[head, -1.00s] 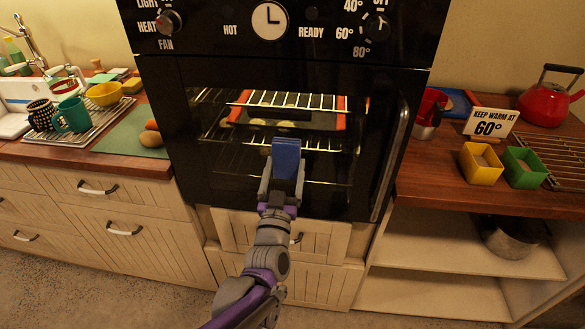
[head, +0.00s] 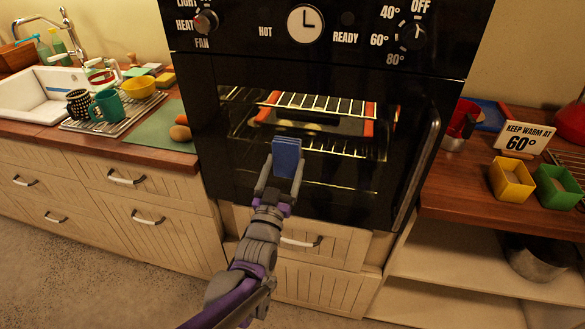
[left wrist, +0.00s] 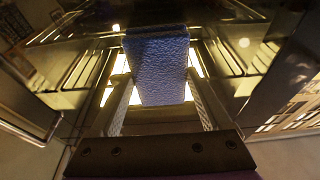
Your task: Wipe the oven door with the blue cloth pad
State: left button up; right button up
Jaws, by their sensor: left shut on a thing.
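The oven door (head: 330,205) is dark glass in a black oven front, with a lit inside behind it, and it looks shut. My left gripper (head: 280,180) is shut on the blue cloth pad (head: 286,157) and holds it upright in front of the glass, left of the door's middle. In the left wrist view the blue pad (left wrist: 157,65) sits between the two fingers of my left gripper (left wrist: 160,110), with the lit oven behind it. I cannot tell whether the pad touches the glass. My right gripper is not in view.
The door handle (head: 418,172) runs down the oven's right side. Inside are wire racks and a tray with orange ends (head: 313,120). The left counter holds mugs and a green mat (head: 163,132). The right counter holds yellow (head: 511,180) and green boxes. Drawers are below the oven.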

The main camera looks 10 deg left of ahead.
aim_at(296, 158)
pick_arm(q)
jog(key=shift+a, duration=0.3)
jog(key=shift+r+p, duration=0.85)
jog(key=shift+r, duration=0.2)
jog(key=shift+d, duration=1.8)
jog(key=shift+s+d, duration=0.15)
jog(key=shift+d, duration=2.45)
jog(key=shift+s+d, duration=0.1)
jog(key=shift+d, duration=2.45)
jog(key=shift+w+a, duration=0.15)
jog(key=shift+a, duration=1.8)
jog(key=shift+a+p, duration=0.3)
jog(key=shift+a, duration=3.05)
jog(key=shift+w+a, duration=0.15)
jog(key=shift+a, duration=1.5)
jog(key=shift+s+p, duration=0.35)
jog(key=shift+s, duration=2.6)
